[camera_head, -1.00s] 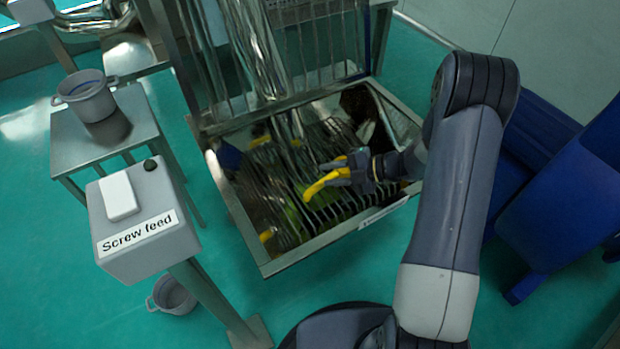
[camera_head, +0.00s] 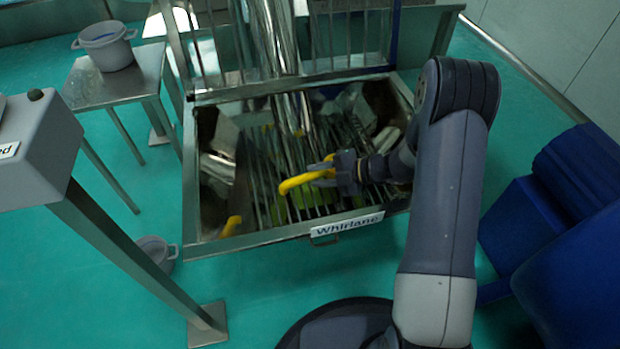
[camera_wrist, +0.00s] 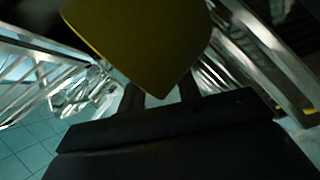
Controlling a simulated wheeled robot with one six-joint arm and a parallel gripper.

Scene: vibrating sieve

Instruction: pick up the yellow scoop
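The yellow scoop (camera_head: 300,182) is at the fingertips of my gripper (camera_head: 328,172), above the barred metal bin (camera_head: 268,237) in the head view. It is a curved yellow piece that sticks out to the left of the fingers. In the wrist view the yellow scoop (camera_wrist: 140,40) fills the upper middle, close to the camera, at the dark fingers of my gripper (camera_wrist: 160,95). My gripper looks shut on it, though the contact is partly hidden.
The bin has metal bars and a label reading "Whirlane" (camera_head: 347,224). A grey pot (camera_head: 104,46) stands on a side table, and a second pot (camera_head: 156,255) is on the floor. Blue containers (camera_head: 560,270) stand at right.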

